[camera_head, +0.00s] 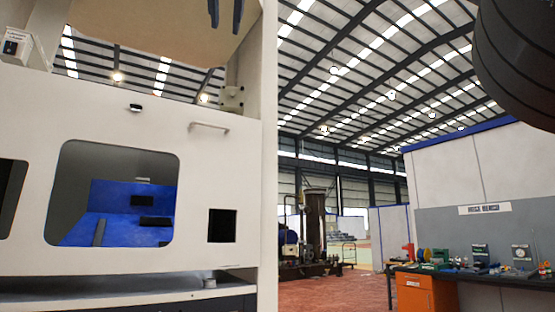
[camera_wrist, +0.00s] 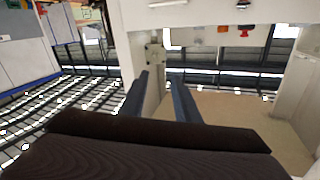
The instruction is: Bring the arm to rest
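My gripper (camera_wrist: 160,82) shows in the wrist view as two dark blue fingers held apart, with nothing between them. In the head view the fingertips of my gripper (camera_head: 225,12) hang into the top edge of the picture, pointing down in front of the tan panel of the white machine (camera_head: 110,115). The rest of the gripper is out of the head view. A large dark rounded part at the upper right of the head view looks like part of my arm. The wrist view is upside down, with the roof at the bottom.
The white machine fills the left side, with a handle (camera_head: 209,126), a window onto a blue interior (camera_head: 120,205) and a small square opening (camera_head: 222,226). At right, a workbench (camera_head: 425,272) with an orange cabinet (camera_head: 427,293) carries tools.

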